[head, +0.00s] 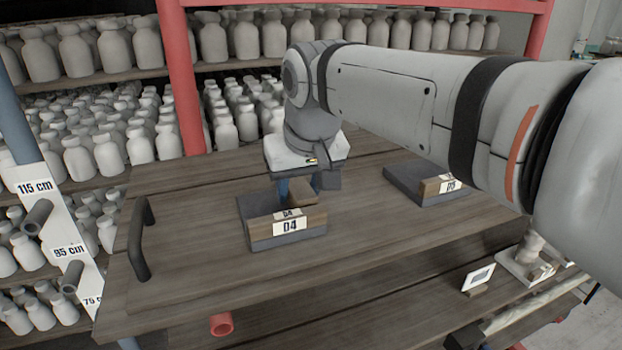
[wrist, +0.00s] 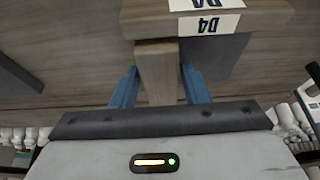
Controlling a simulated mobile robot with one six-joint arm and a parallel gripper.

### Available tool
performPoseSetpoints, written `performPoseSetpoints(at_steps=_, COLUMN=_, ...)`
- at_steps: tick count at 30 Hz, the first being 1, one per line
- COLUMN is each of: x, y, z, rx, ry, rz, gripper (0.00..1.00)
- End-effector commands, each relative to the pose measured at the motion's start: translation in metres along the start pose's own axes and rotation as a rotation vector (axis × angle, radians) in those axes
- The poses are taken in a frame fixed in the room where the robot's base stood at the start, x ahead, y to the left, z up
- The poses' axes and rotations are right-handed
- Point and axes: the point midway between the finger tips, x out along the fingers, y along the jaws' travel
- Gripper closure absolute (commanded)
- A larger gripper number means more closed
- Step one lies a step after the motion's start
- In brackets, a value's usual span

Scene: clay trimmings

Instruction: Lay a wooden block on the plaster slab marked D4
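The plaster slab marked D4 (head: 257,235) is a dark grey plate on the wooden bench top, with a wooden label piece (head: 312,223) along its front edge. My gripper (head: 300,186) reaches down over the slab from behind. A short wooden block (head: 302,194) is between its blue fingers, right behind the label piece. In the wrist view the block (wrist: 158,75) runs from the label piece (wrist: 150,22) towards my gripper (wrist: 160,78), and the fingertips are at its two sides, seemingly closed on it. Whether the block's underside rests on the slab is hidden.
Another dark slab (head: 400,180) with a wooden label piece stands to the right on the same bench top (head: 190,255). A dark handle (head: 138,240) sticks up at the left end. Shelves of white bottles (head: 75,155) and a red post (head: 180,80) stand behind. The bench front is clear.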

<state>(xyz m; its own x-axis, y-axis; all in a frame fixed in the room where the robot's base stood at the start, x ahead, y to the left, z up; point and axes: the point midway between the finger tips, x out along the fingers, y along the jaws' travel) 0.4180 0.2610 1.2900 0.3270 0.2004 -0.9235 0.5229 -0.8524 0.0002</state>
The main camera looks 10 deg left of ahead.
Motion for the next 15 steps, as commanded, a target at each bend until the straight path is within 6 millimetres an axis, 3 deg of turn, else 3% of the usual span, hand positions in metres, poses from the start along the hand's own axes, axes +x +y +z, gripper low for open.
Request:
performPoseSetpoints(at_steps=6, x=0.0, y=-0.0001, z=0.0, rx=0.0, ry=0.0, rz=0.0, gripper=0.42)
performPoseSetpoints(at_steps=15, x=-0.0059, y=-0.0001, z=-0.0006, rx=0.0, ry=0.002, rz=0.0, gripper=0.42)
